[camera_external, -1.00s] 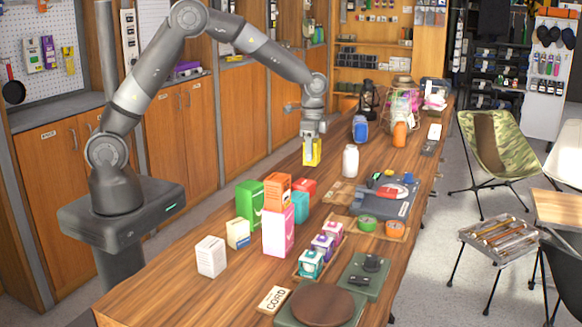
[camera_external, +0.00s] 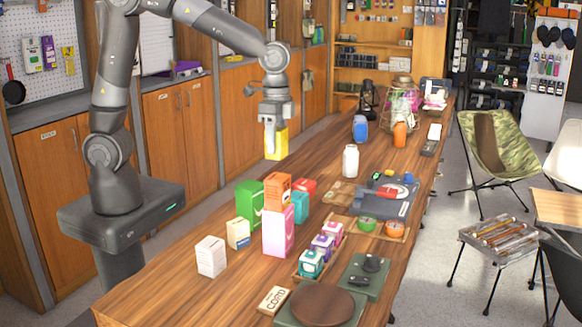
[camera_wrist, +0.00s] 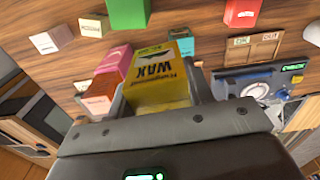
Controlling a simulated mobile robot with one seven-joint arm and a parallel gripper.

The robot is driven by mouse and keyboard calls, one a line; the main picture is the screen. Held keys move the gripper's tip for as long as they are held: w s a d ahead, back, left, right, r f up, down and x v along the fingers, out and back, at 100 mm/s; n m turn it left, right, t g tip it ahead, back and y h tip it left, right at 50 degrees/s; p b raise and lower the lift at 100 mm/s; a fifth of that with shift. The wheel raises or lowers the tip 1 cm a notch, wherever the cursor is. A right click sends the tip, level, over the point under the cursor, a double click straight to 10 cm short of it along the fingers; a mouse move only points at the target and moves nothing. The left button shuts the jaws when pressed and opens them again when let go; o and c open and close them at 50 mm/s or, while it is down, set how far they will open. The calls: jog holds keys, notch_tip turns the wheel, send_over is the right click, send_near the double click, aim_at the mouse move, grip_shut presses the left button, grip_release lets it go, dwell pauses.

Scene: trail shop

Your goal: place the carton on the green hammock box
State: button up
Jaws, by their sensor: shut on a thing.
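The yellow carton (camera_external: 276,146) is held upright in my gripper (camera_external: 274,128), above the table. In the wrist view the carton (camera_wrist: 158,75), marked "WAX", sits between the jaws. My gripper is shut on it. The green hammock box (camera_external: 249,203) stands on the table, below and left of my gripper in the external view, apart from the carton. A green box also shows at the top edge of the wrist view (camera_wrist: 128,12), partly cut off.
An orange box (camera_external: 277,187) sits on a pink box (camera_external: 278,233), close right of the green box. Teal (camera_external: 301,207), red (camera_external: 304,187), cream (camera_external: 238,233) and white boxes (camera_external: 211,256) stand nearby. A white bottle (camera_external: 351,160) stands to the right.

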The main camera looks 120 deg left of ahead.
jog(key=s+d+r, duration=0.2)
jog(key=s+d, duration=0.2)
jog(key=d, duration=0.3)
jog(key=s+d+r, duration=0.2)
jog(key=s+d, duration=0.2)
jog(key=d, duration=0.4)
send_over(250, 185)
jog(key=shift+m, duration=0.3)
notch_tip(250, 185, down, 7)
jog(key=shift+r, duration=0.15)
jog(key=shift+f, duration=2.1)
jog(key=shift+f, duration=0.15)
jog(key=o, duration=1.1)
jog(key=shift+c, duration=0.2)
